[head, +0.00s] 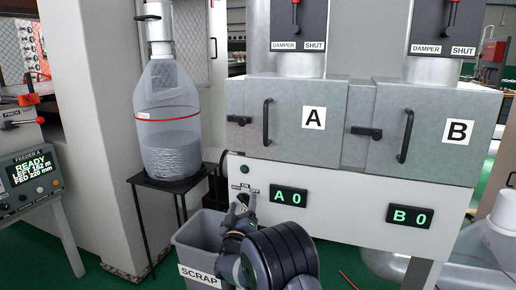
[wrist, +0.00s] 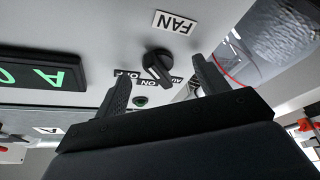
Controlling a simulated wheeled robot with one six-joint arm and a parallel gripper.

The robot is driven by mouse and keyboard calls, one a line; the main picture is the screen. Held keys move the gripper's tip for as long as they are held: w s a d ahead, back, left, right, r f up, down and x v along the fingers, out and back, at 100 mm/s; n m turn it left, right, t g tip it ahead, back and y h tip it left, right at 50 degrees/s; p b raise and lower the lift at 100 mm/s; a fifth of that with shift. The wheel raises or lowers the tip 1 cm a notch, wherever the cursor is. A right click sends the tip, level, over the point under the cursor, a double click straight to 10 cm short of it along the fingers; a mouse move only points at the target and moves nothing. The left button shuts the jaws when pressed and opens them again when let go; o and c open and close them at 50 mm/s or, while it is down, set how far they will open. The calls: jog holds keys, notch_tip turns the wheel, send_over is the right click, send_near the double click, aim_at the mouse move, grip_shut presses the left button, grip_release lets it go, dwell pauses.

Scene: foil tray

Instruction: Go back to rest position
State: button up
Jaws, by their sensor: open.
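My gripper (head: 240,206) is in front of the lower white panel, at the fan switch. In the wrist view the two dark fingers of my gripper (wrist: 162,82) are apart with nothing held between them. The black fan knob (wrist: 158,66) shows just past the fingertips, between their lines; I cannot tell how near they are to it. The FAN label (wrist: 175,23) and ON/OFF labels show around the knob. In the head view my gripper partly hides the knob. I cannot tell for certain which label the knob points to.
Cabinet doors A (head: 314,118) and B (head: 459,132) are above, with handles jutting out. Displays read A 0 (head: 288,196) and B 0 (head: 409,216). A scrap bin (head: 188,240) stands below my arm. A clear bottle (head: 170,120) on a black stand (head: 172,184) is to the left.

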jog(key=shift+d+r+n+y+p, duration=0.15)
jog(key=shift+n+y+p, duration=0.15)
jog(key=shift+n+p, duration=0.45)
jog(key=shift+a+r+n+y+p, duration=0.1)
jog(key=shift+n+y+p, duration=0.2)
jog(key=shift+n+p, duration=0.4)
jog(key=shift+s+f, duration=0.35)
jog(key=shift+s, duration=0.05)
jog(key=shift+s+f, duration=0.15)
jog(key=shift+s, duration=0.5)
